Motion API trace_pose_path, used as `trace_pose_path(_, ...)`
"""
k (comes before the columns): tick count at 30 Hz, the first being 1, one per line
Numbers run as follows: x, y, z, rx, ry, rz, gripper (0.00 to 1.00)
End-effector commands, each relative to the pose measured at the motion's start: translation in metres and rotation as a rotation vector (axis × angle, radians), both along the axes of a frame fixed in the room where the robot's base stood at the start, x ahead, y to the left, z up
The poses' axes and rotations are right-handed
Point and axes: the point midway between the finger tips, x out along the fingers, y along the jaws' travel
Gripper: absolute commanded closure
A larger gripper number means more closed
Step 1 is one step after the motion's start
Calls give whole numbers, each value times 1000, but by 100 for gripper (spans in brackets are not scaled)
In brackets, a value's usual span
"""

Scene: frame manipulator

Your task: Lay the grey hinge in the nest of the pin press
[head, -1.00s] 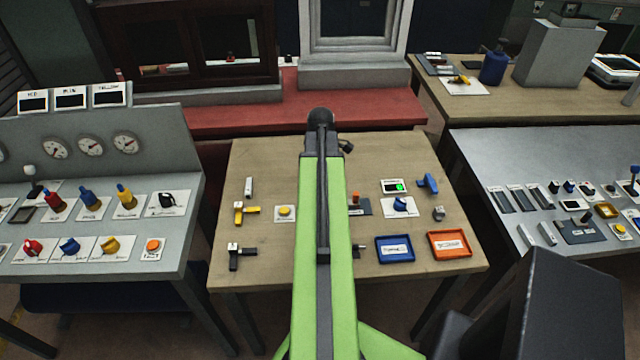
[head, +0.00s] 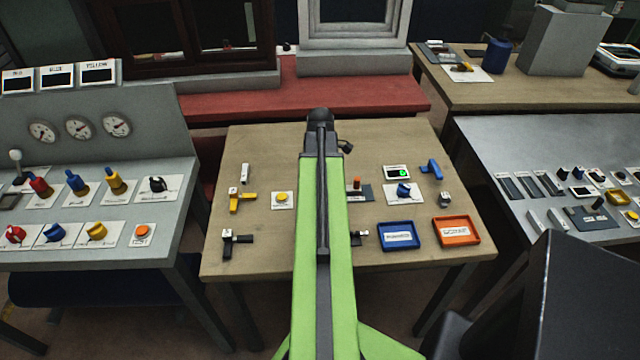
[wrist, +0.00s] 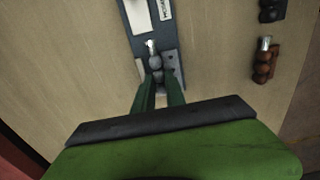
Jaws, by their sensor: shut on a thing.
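In the wrist view my gripper (wrist: 160,88) has its two dark green fingers shut on the grey hinge (wrist: 155,62). The hinge has rounded grey knuckles and a short pale pin. It is over or on a blue-grey base (wrist: 139,42) with white labels, which looks like the pin press; I cannot tell whether the hinge touches it. The nest cannot be made out. In the head view the grey press base (head: 366,192) with an orange part shows just right of my green arm. My arm hides the gripper and hinge there.
A yellow hinge (head: 242,202) and a black hinge (head: 236,238) lie left on the wooden table (head: 270,160). A blue tray (head: 417,243) and an orange tray (head: 473,239) stand at the front right. A yellow button (head: 282,200) is left of my arm. Bare wood lies between them.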

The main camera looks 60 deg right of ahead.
Motion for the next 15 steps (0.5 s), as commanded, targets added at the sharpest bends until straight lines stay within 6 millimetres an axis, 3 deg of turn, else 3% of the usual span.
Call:
trace_pose_path(9, 0, 0, -3, 0, 0, 1, 100)
trace_pose_path(10, 0, 0, -3, 0, 0, 1, 83)
trace_pose_path(15, 0, 0, -3, 0, 0, 1, 61)
